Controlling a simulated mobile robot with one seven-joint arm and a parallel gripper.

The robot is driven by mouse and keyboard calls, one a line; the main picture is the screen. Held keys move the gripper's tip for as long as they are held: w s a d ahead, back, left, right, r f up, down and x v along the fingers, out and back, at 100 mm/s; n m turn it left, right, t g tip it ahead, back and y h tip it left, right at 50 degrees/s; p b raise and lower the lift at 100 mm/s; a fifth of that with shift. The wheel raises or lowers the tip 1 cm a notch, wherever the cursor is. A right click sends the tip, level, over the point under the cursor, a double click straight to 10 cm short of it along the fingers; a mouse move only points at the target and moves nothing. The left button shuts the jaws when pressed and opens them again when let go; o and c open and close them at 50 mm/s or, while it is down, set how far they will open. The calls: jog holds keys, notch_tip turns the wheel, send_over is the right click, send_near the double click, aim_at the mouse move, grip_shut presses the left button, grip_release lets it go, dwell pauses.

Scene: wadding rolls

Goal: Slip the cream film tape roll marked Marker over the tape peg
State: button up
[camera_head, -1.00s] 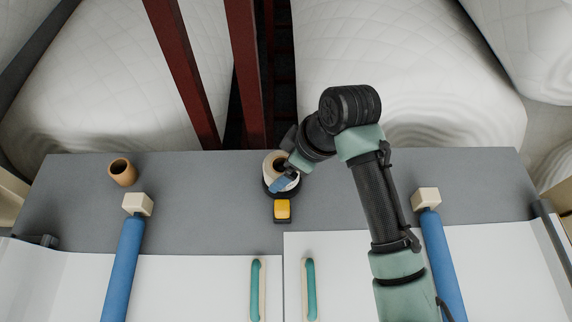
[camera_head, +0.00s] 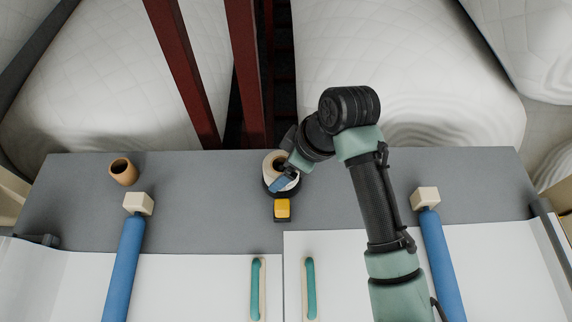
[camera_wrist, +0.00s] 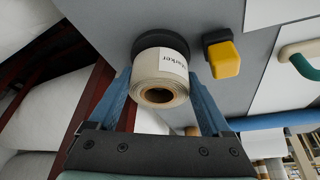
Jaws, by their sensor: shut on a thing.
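The cream tape roll (camera_wrist: 160,75) with the printed word "Marker" is between the blue fingers of my gripper (camera_wrist: 159,84), which is shut on it. Its brown core and open bore face the wrist camera. In the head view the roll (camera_head: 270,160) is partly covered by my gripper (camera_head: 284,181). A round black base (camera_wrist: 150,39) is directly behind the roll; its dark rim also shows in the head view (camera_head: 284,195). The peg itself is hidden, so I cannot tell whether it is inside the bore or whether the roll touches the base.
A yellow block on a black mount (camera_head: 282,208) is close in front of the base. A tan hollow cylinder (camera_head: 123,172) stands at the left of the grey bench (camera_head: 205,200). Blue bars with cream end blocks lie on both sides. Large white wrapped rolls and dark red posts are behind.

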jog(key=shift+f+b, duration=0.45)
jog(key=shift+f, duration=0.2)
jog(key=o, duration=1.1)
jog(key=shift+r, duration=0.15)
jog(key=p+v, duration=0.8)
jog(key=v, duration=0.3)
